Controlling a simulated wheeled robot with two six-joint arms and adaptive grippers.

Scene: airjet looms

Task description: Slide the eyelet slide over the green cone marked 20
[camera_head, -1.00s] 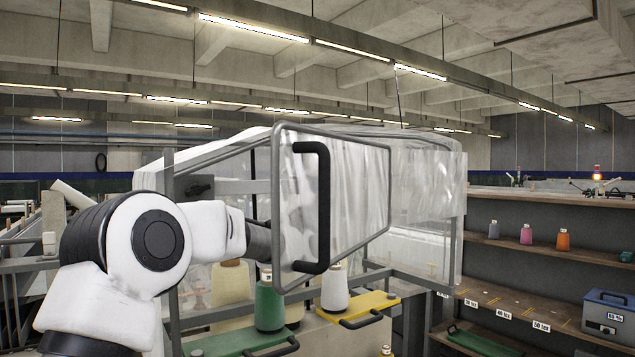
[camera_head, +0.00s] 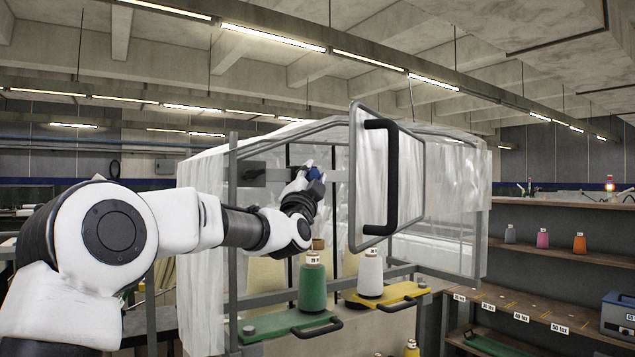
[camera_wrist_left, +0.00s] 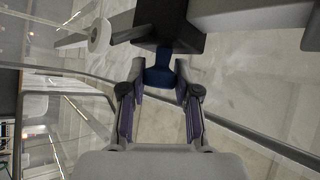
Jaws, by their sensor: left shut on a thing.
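My left gripper (camera_head: 312,178) is shut on a blue knob (camera_wrist_left: 160,75) under a dark block, which I take to be the eyelet slide (camera_wrist_left: 165,25). It is up inside the clear-sheeted frame, by a grey horizontal rail (camera_head: 342,175). The green cone (camera_head: 312,287) stands upright on a green tray (camera_head: 268,326), lower than the gripper and roughly below it in the picture. Its label is too small to read surely. A white cone (camera_head: 370,273) stands on a yellow tray (camera_head: 398,292) to its right. My right gripper is not in view.
An open framed door (camera_head: 358,205) with a black handle (camera_head: 380,180) stands right of my left gripper. A dark box (camera_head: 252,173) is left on the frame. Shelves with small cones (camera_head: 543,238) and a blue box (camera_head: 618,312) are at right.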

